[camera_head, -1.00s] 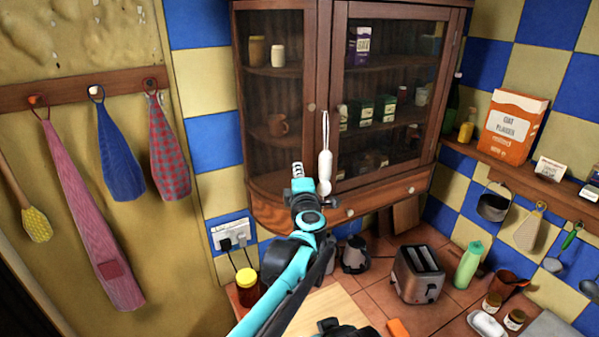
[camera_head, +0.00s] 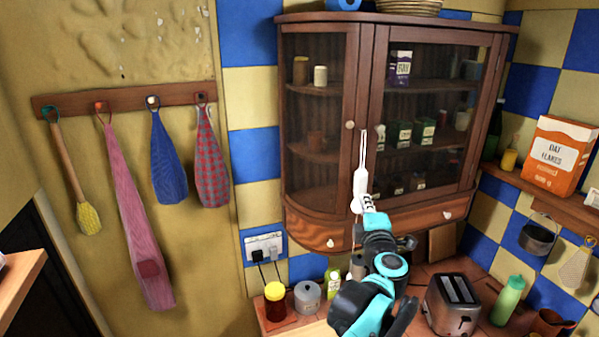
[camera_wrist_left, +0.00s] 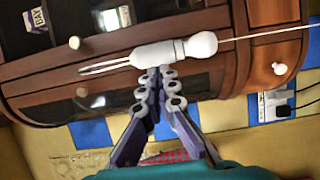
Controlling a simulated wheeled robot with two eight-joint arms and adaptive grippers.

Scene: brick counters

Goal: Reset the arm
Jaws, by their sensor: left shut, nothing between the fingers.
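My left gripper (camera_head: 368,203) is raised in front of the wooden wall cabinet (camera_head: 440,212), with its arm coming up from below. Its fingers are shut and empty. A white utensil (camera_head: 359,184) with a thin loop hangs upright in front of the cabinet, and a thin cord seems to run down below it. In the left wrist view the fingertips (camera_wrist_left: 160,76) overlap the utensil's body (camera_wrist_left: 160,53); I cannot tell whether they touch it. My right gripper is not in view.
Below stand a toaster (camera_head: 452,306), a green bottle (camera_head: 508,300), a yellow-lidded jar (camera_head: 275,303) and a grey canister (camera_head: 307,298). A shelf at right carries an oat flakes box (camera_head: 560,155). Cloths (camera_head: 168,160) and a brush (camera_head: 88,217) hang at left.

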